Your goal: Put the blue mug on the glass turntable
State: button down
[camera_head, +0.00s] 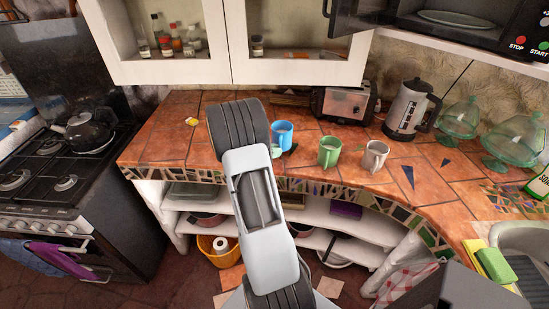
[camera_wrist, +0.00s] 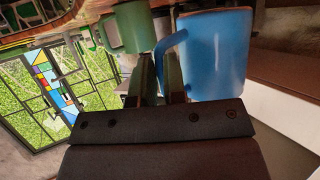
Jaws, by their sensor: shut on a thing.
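The blue mug (camera_head: 283,135) stands near the middle of the tiled counter, partly hidden behind my arm. In the wrist view the blue mug (camera_wrist: 222,52) is large and close, its handle towards my gripper. My gripper (camera_wrist: 162,72) is shut on the mug's handle. I cannot tell whether the mug is clear of the counter. In the head view my arm hides the fingers. The glass turntable (camera_head: 455,18) is a pale round plate inside the open microwave at the upper right, with nothing seen on it.
A green mug (camera_head: 328,152) and a beige mug (camera_head: 375,156) stand right of the blue one. A toaster (camera_head: 342,104), a kettle (camera_head: 407,108) and glass domes (camera_head: 458,120) stand behind. The microwave door (camera_head: 350,17) hangs open on the left.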

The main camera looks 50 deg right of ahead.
jog(key=shift+w+d+f, duration=0.1)
jog(key=shift+d+f, duration=0.05)
jog(key=shift+f, duration=1.6)
jog(key=shift+f, duration=0.15)
jog(key=c, duration=1.2)
grip_release()
